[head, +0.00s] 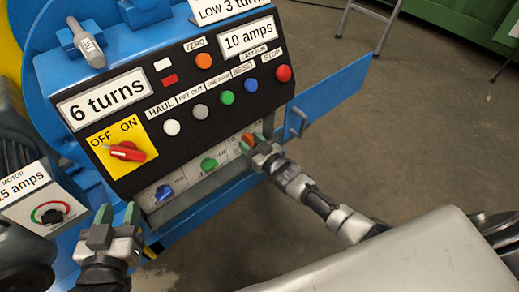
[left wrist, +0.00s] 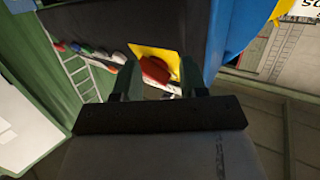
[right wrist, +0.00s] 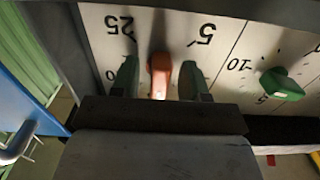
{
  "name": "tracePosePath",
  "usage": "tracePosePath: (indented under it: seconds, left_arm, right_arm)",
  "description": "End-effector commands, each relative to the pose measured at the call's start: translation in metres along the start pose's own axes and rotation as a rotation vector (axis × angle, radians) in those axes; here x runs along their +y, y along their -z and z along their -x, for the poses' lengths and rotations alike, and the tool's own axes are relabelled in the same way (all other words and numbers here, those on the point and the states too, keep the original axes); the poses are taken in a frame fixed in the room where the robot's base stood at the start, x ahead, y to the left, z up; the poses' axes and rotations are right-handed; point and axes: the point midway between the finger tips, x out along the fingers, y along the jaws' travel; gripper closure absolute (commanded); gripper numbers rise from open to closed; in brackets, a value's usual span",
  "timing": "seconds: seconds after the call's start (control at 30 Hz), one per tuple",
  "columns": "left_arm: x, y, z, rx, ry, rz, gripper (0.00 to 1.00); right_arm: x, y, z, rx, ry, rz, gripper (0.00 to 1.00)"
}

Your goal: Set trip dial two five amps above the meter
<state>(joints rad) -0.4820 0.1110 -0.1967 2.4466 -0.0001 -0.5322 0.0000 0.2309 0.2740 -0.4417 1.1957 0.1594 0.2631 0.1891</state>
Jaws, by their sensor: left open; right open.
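An orange dial (right wrist: 160,75) stands on a white plate between the printed marks 25 and 5. It also shows in the head view (head: 248,139), at the right end of the lower row. My right gripper (right wrist: 158,82) is open, with one finger on each side of this dial; contact cannot be told. In the head view my right gripper (head: 257,147) covers part of it. My left gripper (head: 117,214) is open and empty in front of the panel's lower left. A small box marked MOTOR (head: 27,190) carries a partly cut-off amps reading and a black knob on a coloured arc.
A green dial (head: 208,163) and a blue dial (head: 164,193) sit left of the orange one. Above are a red OFF/ON switch (head: 128,151), coloured buttons and a 10 amps display (head: 247,38). A blue open door (head: 335,95) stands to the right.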

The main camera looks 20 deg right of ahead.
Motion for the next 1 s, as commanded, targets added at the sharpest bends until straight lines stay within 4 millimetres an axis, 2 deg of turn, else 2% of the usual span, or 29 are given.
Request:
tracePosePath:
  seconds: [0.27, 0.6, 0.8, 1.0]
  left_arm:
    - [-0.006, -0.033, 0.014, -0.276, 0.016, -0.002, 0.57]
    - [-0.014, -0.073, 0.05, -0.64, 0.039, 0.002, 0.57]
    - [-0.016, -0.084, 0.062, -0.74, 0.045, 0.005, 0.57]
    - [-0.016, -0.086, 0.064, -0.757, 0.046, 0.005, 0.57]
  right_arm:
    - [0.0, 0.001, 0.035, -0.004, 0.0, 0.0, 0.55]
    - [0.0, 0.001, 0.088, -0.003, 0.0, 0.0, 0.55]
    - [0.0, 0.0, 0.103, -0.002, 0.0, 0.0, 0.55]
    - [0.0, 0.0, 0.105, 0.0, 0.0, 0.0, 0.55]
